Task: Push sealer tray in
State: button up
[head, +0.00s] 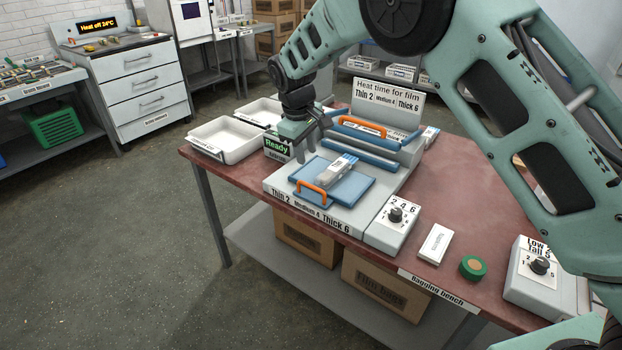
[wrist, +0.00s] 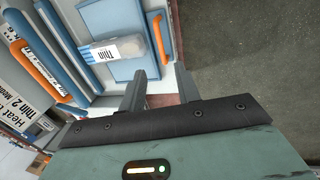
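The sealer (head: 280,192) is a pale machine on the bench, with a blue tray (head: 355,197) at its front. The tray has an orange handle (head: 312,189) on its front edge. A packet (head: 337,171) lies on the tray; its label reads "Thin" in the wrist view (wrist: 115,50). The blue sealing bar (head: 372,157) behind has its own orange handle (head: 362,127). My gripper (head: 305,154) hangs above the sealer's left side, fingers apart and empty. In the wrist view, the tray handle (wrist: 158,38) lies beyond the gap between the fingertips (wrist: 160,75), apparently untouched.
A dial box (head: 392,219) adjoins the sealer's right side. A white box (head: 435,243), a green roll (head: 473,267) and another dial box (head: 535,272) stand farther right. White bins (head: 228,140) and a "Ready" display (head: 277,145) are at the left.

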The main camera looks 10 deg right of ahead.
aim_at(312, 186)
jog(key=f, duration=0.3)
jog(key=w+d+f+p, duration=0.1)
jog(key=f, duration=0.3)
jog(key=f+p, duration=0.1)
jog(key=f, duration=0.3)
jog(key=shift+w+d+f, duration=0.15)
jog(key=shift+w+d, duration=0.1)
jog(key=shift+d, duration=0.05)
grip_shut()
jog(key=w+d+b, duration=0.2)
jog(key=w+d, duration=0.2)
jog(key=shift+w+d+f, duration=0.1)
jog(key=shift+w+d, duration=0.2)
jog(key=shift+d, duration=0.1)
jog(key=shift+w+d+r, duration=0.25)
jog(key=shift+w+d, duration=0.05)
jog(key=shift+d, duration=0.05)
